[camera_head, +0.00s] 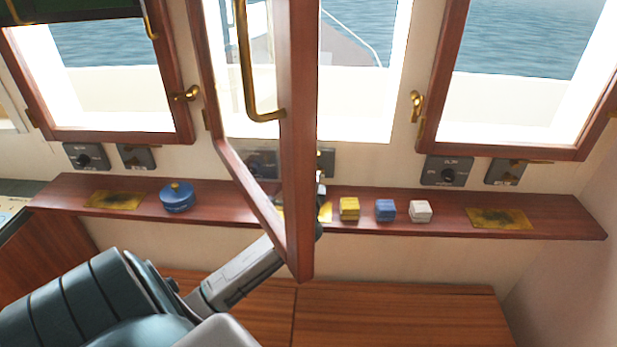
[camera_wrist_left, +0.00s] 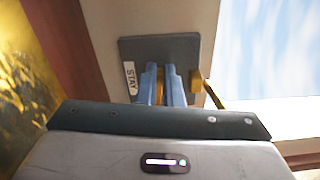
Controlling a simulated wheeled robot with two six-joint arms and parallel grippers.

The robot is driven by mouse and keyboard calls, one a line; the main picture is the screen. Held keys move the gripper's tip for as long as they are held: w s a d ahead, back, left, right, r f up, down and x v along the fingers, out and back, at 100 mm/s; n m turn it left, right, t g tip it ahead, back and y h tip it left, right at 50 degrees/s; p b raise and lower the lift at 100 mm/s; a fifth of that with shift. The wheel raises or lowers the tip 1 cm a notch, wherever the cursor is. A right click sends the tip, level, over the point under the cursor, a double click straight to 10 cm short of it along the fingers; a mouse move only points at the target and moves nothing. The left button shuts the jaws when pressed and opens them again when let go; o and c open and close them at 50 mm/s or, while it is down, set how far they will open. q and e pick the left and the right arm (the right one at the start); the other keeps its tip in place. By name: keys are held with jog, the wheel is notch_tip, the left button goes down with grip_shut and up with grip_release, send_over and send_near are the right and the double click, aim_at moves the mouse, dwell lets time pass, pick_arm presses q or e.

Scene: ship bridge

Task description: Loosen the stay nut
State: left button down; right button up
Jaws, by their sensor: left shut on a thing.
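The grey plate marked STAY (camera_wrist_left: 185,50) is on the wall under the window, and a corner of what looks like the same plate (camera_head: 326,161) shows past the open sash in the head view. My left gripper (camera_wrist_left: 165,88) is at this plate, its two blue fingers shut on the stay nut, of which only a small sliver shows between them. A brass stay part (camera_wrist_left: 197,82) is just right of the fingers. In the head view my left arm reaches in from the left, and the sash hides most of the gripper. My right gripper is not in view.
The open wooden window sash (camera_head: 299,150) juts out in front of my left wrist. The wooden shelf (camera_head: 560,220) below holds a blue round container (camera_head: 177,198) and yellow (camera_head: 349,209), blue (camera_head: 385,210) and white (camera_head: 420,211) blocks. Other grey plates line the wall.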

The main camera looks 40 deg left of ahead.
pick_arm(q)
jog(key=shift+f+n+b, duration=0.4)
jog(key=shift+f+n, duration=0.1)
jog(key=shift+n, duration=0.3)
jog(key=shift+d, duration=0.1)
jog(key=c, duration=1.6)
grip_release()
jog(key=shift+r, duration=0.1)
jog(key=shift+o, duration=0.5)
jog(key=shift+w+d+r, duration=0.15)
jog(key=shift+s+d, duration=0.15)
jog(key=shift+s, duration=0.15)
jog(key=b+v, duration=0.2)
jog(key=v, duration=0.7)
jog(key=shift+w, duration=0.1)
jog(key=shift+s+d+b, duration=0.35)
jog(key=shift+s+d, duration=0.1)
jog(key=shift+s, duration=0.05)
